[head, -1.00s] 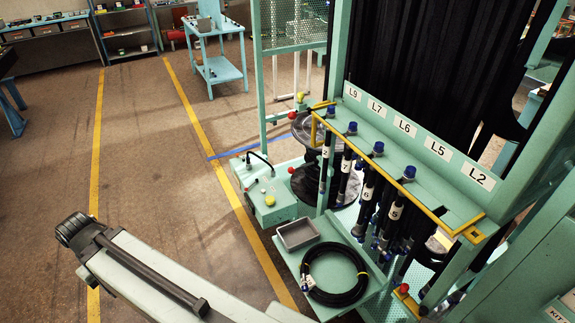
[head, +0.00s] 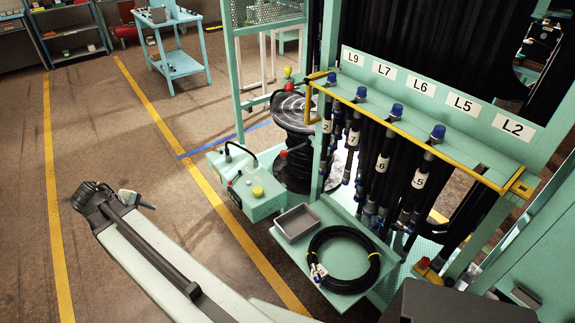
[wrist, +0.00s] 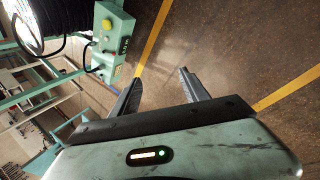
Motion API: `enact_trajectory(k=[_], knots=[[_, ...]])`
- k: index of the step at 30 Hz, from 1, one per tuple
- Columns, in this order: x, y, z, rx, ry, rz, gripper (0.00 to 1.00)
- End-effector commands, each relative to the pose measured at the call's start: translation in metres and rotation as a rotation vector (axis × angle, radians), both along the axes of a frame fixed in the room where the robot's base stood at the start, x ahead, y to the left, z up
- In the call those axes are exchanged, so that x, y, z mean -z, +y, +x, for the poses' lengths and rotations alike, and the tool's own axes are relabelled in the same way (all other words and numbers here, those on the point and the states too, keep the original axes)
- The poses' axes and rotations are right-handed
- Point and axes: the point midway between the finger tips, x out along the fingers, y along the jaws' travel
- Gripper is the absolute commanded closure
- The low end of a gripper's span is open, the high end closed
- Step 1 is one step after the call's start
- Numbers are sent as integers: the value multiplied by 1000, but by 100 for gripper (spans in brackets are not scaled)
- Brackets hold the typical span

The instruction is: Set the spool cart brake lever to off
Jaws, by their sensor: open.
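My gripper (wrist: 157,88) is open, with nothing between its fingers and bare floor beyond them. In the head view, a small grey part that may be its tip shows past the end of my arm, over the floor. The black spool (head: 292,112) stands behind the hose rack, partly hidden by its post. A red knob (head: 289,86) shows at its top and a red ball (head: 283,153) at its lower left. I cannot tell which of these, if either, is the brake lever, nor its setting. My gripper is well left of the spool, apart from it.
A green control box (head: 258,192) with a yellow button stands before the spool; it also shows in the wrist view (wrist: 108,42). A grey tray (head: 297,223) and a coiled hose (head: 343,260) lie on a shelf. Hoses hang under a yellow rail. Floor at left is clear.

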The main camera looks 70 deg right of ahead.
Motion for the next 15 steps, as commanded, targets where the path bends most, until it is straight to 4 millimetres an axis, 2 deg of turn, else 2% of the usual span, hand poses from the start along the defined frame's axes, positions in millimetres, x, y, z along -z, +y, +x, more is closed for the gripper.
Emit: enact_trajectory(k=[1, 2, 3, 5, 6, 9, 10, 12, 15], knots=[[46, -66, -11, -20, 51, -112, 47], [52, -102, -20, -44, 94, -181, 47], [58, -149, -35, -71, 161, -269, 47], [65, -215, -63, -113, 285, -394, 47], [68, -256, -85, -140, 381, -466, 47], [70, -343, -143, -199, 647, -604, 47], [70, -364, -160, -215, 729, -633, 47], [67, -403, -196, -249, 905, -677, 47], [61, -439, -234, -287, 1104, -701, 47]])
